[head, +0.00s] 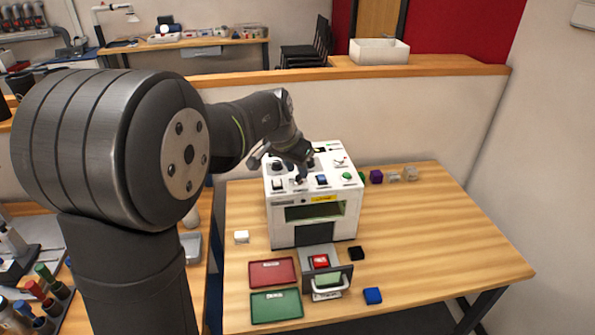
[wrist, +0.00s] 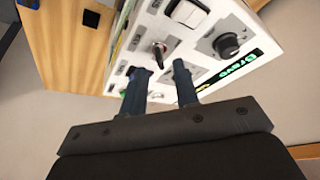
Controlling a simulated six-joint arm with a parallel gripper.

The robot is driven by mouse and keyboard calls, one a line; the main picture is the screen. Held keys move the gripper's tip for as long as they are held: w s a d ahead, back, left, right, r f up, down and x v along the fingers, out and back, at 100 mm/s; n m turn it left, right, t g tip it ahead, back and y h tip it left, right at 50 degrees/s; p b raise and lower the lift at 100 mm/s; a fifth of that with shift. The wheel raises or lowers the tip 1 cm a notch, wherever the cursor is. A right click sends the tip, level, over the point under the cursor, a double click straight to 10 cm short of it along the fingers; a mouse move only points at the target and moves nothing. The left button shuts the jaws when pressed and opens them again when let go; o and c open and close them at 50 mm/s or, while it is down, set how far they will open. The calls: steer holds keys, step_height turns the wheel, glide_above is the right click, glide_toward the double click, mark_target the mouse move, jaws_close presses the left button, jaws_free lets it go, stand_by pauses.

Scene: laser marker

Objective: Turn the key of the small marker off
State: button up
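The small marker (head: 285,225) is a white box machine on the wooden table, with knobs, switches and buttons on its sloped top panel. In the wrist view its panel (wrist: 150,30) fills the upper middle. A small metal, key-like control with a red mark (wrist: 158,52) stands on the panel, just beyond the gap between my fingertips. I cannot tell its turned position. My gripper (wrist: 160,75) is open, with its two dark fingers apart and nothing clearly held between them. In the head view my gripper (head: 299,172) is over the panel, and the arm hides part of the controls.
A black knob (wrist: 228,44) and a white switch (wrist: 187,12) are near the fingers.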

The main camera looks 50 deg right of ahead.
steer(key=shift+x, duration=1.05)
jaws_close()
